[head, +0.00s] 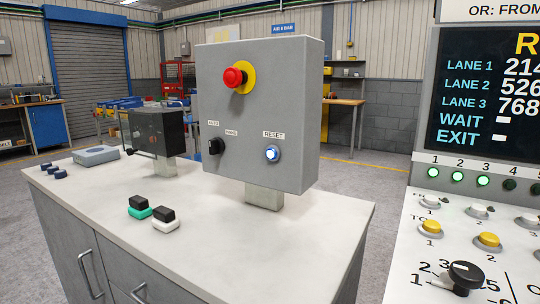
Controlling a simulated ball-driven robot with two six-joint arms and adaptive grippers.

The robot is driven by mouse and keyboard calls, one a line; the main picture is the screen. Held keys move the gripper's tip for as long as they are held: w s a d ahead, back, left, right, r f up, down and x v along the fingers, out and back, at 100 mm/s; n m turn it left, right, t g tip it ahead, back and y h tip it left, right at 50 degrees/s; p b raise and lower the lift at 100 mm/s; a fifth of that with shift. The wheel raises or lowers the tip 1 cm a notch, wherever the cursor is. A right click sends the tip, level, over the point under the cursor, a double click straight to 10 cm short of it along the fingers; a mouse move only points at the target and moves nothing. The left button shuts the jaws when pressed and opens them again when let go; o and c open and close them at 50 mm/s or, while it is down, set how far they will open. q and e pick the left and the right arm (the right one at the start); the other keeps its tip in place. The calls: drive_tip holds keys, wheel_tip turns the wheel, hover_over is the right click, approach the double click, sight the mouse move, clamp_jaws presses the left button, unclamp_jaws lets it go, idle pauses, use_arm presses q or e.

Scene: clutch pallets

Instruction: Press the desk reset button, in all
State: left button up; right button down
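The reset button (272,154) is a small round button, lit blue-white, under a RESET label. It sits low on the right of the front face of a grey control box (218,110). The box stands on a short post on the desk (215,235). A red mushroom button (233,77) on a yellow disc is above it, and a black selector knob (214,147) is to its left, by labels that seem to read AUTO and HAND. Neither of my grippers shows in the head view.
A dark box (155,130) on a post and a grey flat device (96,155) stand on the desk's left. Small green and white blocks with black tops (150,213) lie in front. A console (450,215) with yellow buttons and a lane display (490,90) stands at right.

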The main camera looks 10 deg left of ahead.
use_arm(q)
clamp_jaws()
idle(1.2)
